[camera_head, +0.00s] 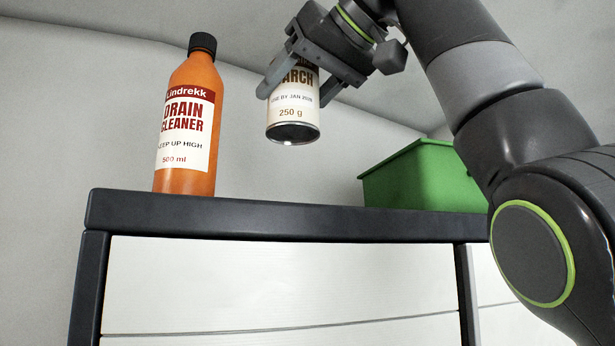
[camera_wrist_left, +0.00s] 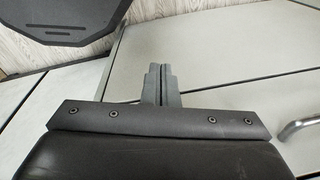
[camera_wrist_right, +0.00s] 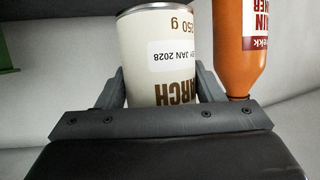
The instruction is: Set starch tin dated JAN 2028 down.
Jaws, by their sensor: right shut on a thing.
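The starch tin (camera_head: 294,110) is a cream cylinder with a metal bottom rim, brown lettering and a white date label. In the right wrist view the tin (camera_wrist_right: 159,55) shows the date JAN 2028. There is a clear gap between the tin and the top. My left gripper (camera_wrist_left: 159,84) has its fingers together with nothing between them, in front of pale panels.
A green bin (camera_head: 420,175) stands on the top at the right. The top between bottle and bin looks clear.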

